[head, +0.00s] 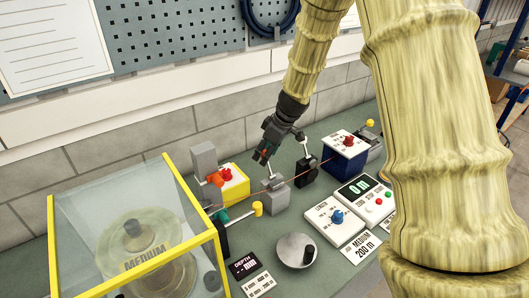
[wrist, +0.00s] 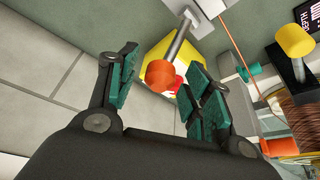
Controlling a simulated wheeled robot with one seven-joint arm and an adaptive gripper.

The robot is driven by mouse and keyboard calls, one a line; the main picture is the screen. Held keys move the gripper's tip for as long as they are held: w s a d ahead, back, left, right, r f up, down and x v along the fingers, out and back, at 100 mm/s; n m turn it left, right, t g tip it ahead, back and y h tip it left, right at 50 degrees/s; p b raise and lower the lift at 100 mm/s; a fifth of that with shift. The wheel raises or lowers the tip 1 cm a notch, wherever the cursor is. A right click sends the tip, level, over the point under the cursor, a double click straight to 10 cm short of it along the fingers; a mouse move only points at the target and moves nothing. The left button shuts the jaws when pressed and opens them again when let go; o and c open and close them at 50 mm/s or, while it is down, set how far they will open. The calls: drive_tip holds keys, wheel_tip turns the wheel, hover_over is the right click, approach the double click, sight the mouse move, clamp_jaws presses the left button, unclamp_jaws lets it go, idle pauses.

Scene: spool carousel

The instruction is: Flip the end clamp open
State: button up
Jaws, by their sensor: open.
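My gripper (head: 263,153) is open and empty, pointing down over the back of the bench. In the wrist view, its teal-padded fingers stand apart on either side of an orange knob (wrist: 160,73). That knob sits on the end of a grey lever rod (wrist: 180,42). The head view shows an orange knob (head: 215,180) beside a tall grey block (head: 204,158), to the left of my gripper. I cannot tell which lever fitting is the end clamp. Another lever has a yellow knob (head: 257,208), and a further yellow knob (head: 370,123) stands at the far right.
A yellow box with a red button (head: 234,190) stands behind the thin orange line. A yellow-framed clear guard (head: 130,240) covers a spool at left. A dark blue box (head: 345,155) and control panels (head: 336,220) stand to the right. The wall is close behind.

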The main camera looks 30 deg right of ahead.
drive_tip(key=shift+w+f, duration=0.2)
drive_tip(key=shift+f, duration=0.4)
drive_tip(key=shift+s, duration=0.1)
drive_tip(key=shift+a, duration=0.1)
drive_tip(key=shift+c, duration=1.2)
clamp_jaws()
drive_tip(key=shift+a, duration=0.15)
